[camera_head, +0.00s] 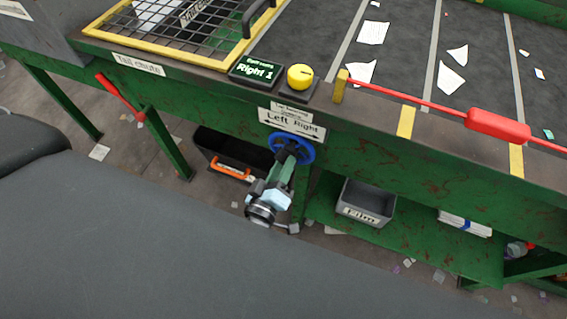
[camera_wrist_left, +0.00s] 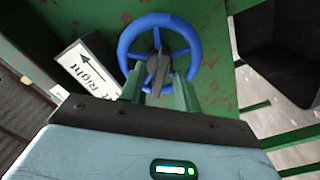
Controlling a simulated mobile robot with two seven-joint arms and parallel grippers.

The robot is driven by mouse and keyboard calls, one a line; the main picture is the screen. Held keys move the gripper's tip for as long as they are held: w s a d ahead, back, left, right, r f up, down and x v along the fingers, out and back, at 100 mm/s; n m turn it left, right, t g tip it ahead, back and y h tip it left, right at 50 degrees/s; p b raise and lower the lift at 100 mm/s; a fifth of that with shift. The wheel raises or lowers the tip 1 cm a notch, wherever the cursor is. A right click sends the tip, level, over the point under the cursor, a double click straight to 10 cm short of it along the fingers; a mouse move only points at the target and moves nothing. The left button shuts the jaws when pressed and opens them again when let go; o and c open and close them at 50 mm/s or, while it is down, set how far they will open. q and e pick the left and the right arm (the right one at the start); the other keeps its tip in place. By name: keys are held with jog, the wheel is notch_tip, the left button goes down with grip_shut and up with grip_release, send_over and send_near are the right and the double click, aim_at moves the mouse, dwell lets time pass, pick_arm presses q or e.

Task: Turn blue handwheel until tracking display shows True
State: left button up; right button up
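The blue handwheel (camera_head: 307,141) is mounted on the front of the green belt frame, under a white sign (camera_head: 291,123) reading Left and Right with arrows. My left gripper (camera_head: 289,157) is in front of the wheel, pointing at its hub. In the left wrist view, the wheel (camera_wrist_left: 191,35) fills the top middle. The two green fingers (camera_wrist_left: 160,82) stand apart on either side of a dark piece at the wheel's middle, with a gap visible; contact is unclear. The display (camera_head: 257,72) reads Right 1 in green; its small upper line is hard to read. My right gripper is not in view.
A yellow button (camera_head: 299,77) sits beside the display. A red bar (camera_head: 497,126) runs along the belt edge at right. A yellow-framed grid (camera_head: 165,48) covers the tail end. A black crate (camera_head: 232,150) and a grey bin (camera_head: 364,205) are below.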

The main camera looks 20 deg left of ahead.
pick_arm(q)
jog(key=shift+w, duration=0.45)
jog(key=shift+c, duration=0.3)
grip_shut()
jog(key=shift+n, duration=0.4)
jog(key=shift+d+n+b, duration=0.1)
jog(key=shift+n+b, duration=0.25)
jog(key=shift+n, duration=2.15)
jog(key=shift+o, duration=0.3)
grip_release()
